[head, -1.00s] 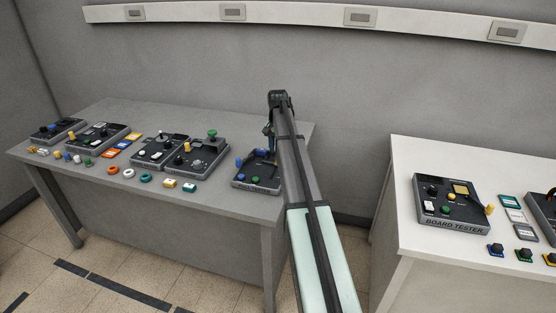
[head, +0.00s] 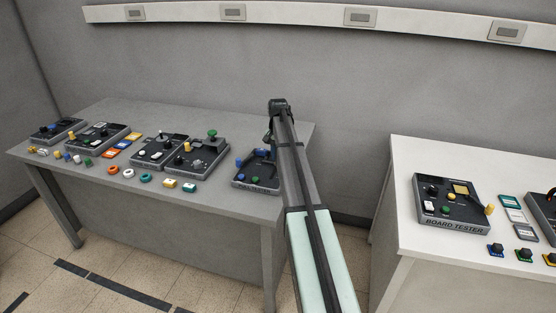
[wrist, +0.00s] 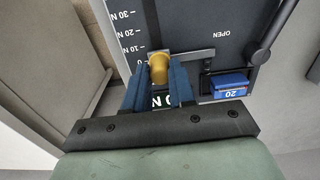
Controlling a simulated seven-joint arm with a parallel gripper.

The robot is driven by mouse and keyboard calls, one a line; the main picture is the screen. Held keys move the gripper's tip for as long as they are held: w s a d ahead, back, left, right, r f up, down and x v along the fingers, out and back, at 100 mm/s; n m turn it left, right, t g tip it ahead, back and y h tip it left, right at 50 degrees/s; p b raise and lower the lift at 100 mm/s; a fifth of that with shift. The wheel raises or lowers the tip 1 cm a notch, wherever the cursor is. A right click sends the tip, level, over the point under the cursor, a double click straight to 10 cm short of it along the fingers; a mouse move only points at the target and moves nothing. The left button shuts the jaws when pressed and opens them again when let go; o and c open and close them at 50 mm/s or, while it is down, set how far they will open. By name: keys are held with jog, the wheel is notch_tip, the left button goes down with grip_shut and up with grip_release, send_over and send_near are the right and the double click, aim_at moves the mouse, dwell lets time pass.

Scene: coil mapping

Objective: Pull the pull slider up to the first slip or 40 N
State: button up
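The pull slider's brass-yellow knob (wrist: 158,72) shows in the wrist view, beside the 0 end of a printed scale marked 0 to 30 N. My gripper (wrist: 160,78) has its two blue fingers on either side of the knob, seemingly touching it, so it looks shut on it. The fingers hide the lower part of the knob. In the head view the pull tester box (head: 246,184) sits at the table's right end. My arm covers its right side, and my gripper is hard to make out there.
A blue block marked 20 (wrist: 230,90) and a dark lever (wrist: 262,50) near the word OPEN lie right of the knob. Several other dark boxes and small parts stand left on the grey table (head: 215,205). A white table (head: 392,185) stands at right.

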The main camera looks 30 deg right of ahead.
jog(key=c, duration=0.3)
jog(key=shift+c, duration=0.2)
jog(key=shift+s+a, duration=0.7)
jog(key=shift+a, duration=0.05)
dwell(0.8)
jog(key=o, duration=0.8)
jog(key=shift+r, duration=0.1)
notch_tip(320, 180, up, 7)
dwell(0.9)
